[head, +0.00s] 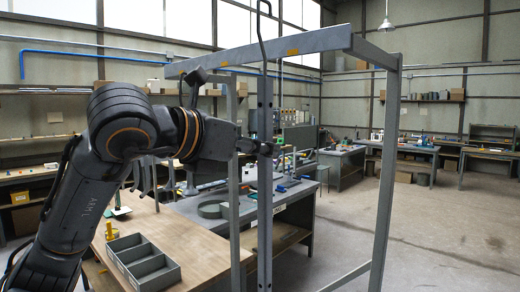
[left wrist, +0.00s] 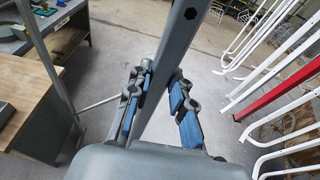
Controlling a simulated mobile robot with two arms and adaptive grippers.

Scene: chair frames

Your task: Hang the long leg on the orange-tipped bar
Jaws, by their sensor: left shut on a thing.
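The long leg (head: 265,205) is a grey metal bar hanging upright, with a thin dark wire hook (head: 259,22) at its top. My left gripper (head: 258,147) is shut on it at about mid-length. In the left wrist view the leg (left wrist: 178,55) runs between the blue-padded fingers of the gripper (left wrist: 160,103). The hook's wire crosses the grey top beam (head: 320,41) in the picture; I cannot tell whether it touches it. The beam carries orange patches. I cannot make out an orange-tipped bar for certain. My right gripper is out of view.
A grey upright post (head: 386,170) supports the beam's right end. A wooden workbench (head: 190,240) holds a grey divided tray (head: 143,262). In the left wrist view, white bars (left wrist: 265,60) and a red bar (left wrist: 280,88) stand at the right. The floor at right is clear.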

